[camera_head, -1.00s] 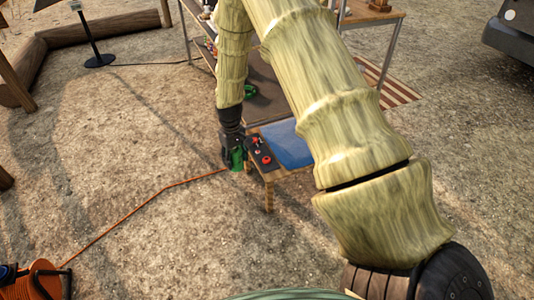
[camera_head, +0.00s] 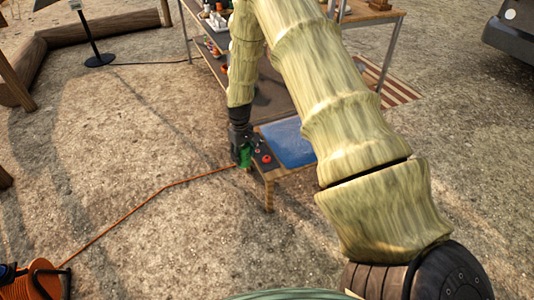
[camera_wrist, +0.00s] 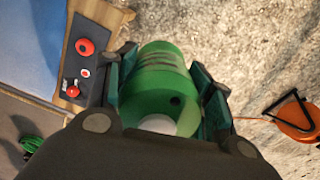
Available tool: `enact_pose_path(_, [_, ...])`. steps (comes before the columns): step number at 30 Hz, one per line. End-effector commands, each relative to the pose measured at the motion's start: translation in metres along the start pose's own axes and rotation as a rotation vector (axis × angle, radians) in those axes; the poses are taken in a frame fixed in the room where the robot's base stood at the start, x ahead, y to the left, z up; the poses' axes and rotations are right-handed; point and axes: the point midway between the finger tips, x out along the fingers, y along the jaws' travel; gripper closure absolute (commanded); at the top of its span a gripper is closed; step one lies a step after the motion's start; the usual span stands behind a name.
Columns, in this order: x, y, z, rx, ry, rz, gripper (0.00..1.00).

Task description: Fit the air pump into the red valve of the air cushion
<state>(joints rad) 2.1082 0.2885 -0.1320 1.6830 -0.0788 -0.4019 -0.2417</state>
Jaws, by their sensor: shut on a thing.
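My gripper (camera_wrist: 166,72) is shut on a green cylinder, which looks to be the air pump (camera_wrist: 160,92). In the head view my gripper (camera_head: 241,148) is at the left end of a low wooden table, with the green pump (camera_head: 245,157) partly hidden. A blue sheet-like thing, perhaps the air cushion (camera_head: 288,143), lies on the table; its blue also shows in the wrist view (camera_wrist: 28,42). Beside it is a dark panel (camera_wrist: 98,62) with a large red round part (camera_wrist: 85,47) and smaller red parts (camera_wrist: 72,91). I cannot tell which is the valve. The pump is apart from them.
An orange cable reel (camera_head: 35,281) stands at lower left, its cable (camera_head: 140,207) running along the ground toward the table. A shelf unit (camera_head: 187,38) stands behind. A green coil (camera_wrist: 31,144) lies at the wrist view's lower left. The gravel at left is mostly clear.

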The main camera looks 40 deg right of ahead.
Motion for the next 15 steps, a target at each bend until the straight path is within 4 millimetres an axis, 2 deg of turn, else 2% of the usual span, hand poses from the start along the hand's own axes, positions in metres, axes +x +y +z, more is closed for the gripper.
enact_pose_path(15, [0.018, 0.025, -0.010, -0.001, 0.001, 0.000, 0.81])
